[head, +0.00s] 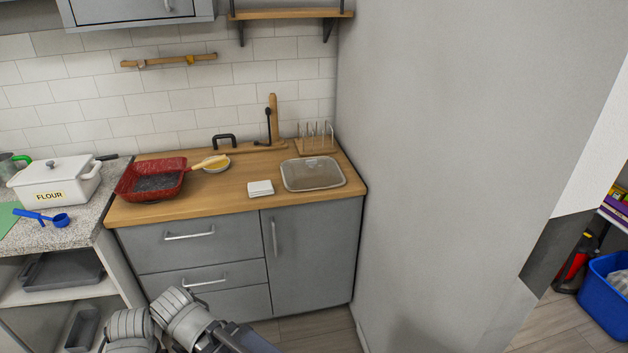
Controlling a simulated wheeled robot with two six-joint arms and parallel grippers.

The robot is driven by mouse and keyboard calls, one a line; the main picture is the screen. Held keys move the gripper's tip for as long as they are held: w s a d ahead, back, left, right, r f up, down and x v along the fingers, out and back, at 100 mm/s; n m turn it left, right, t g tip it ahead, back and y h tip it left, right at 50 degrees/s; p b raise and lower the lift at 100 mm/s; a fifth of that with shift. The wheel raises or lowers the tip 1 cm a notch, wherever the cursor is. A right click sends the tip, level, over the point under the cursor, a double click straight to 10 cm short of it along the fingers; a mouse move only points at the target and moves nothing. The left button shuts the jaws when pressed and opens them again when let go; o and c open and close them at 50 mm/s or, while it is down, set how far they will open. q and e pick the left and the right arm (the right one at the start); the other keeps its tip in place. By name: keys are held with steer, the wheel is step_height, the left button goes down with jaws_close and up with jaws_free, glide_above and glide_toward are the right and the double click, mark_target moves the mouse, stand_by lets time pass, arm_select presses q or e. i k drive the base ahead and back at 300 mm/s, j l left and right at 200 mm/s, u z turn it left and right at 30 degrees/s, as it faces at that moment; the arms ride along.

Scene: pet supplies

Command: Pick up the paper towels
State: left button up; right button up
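I see no roll of paper towels that I can make out for sure. Grey links of my own arm show at the bottom, but neither gripper's fingers are in view.
A grey wall (440,150) separates the counter from the opening at right.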

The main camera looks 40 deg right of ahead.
mark_target(257, 190)
steer(key=i+z, duration=0.55)
steer(key=z, duration=0.25)
steer(key=i+j+z, duration=0.2)
steer(key=z, duration=0.25)
steer(key=i+j+z, duration=0.25)
steer(key=z, duration=0.15)
steer(key=i, duration=0.1)
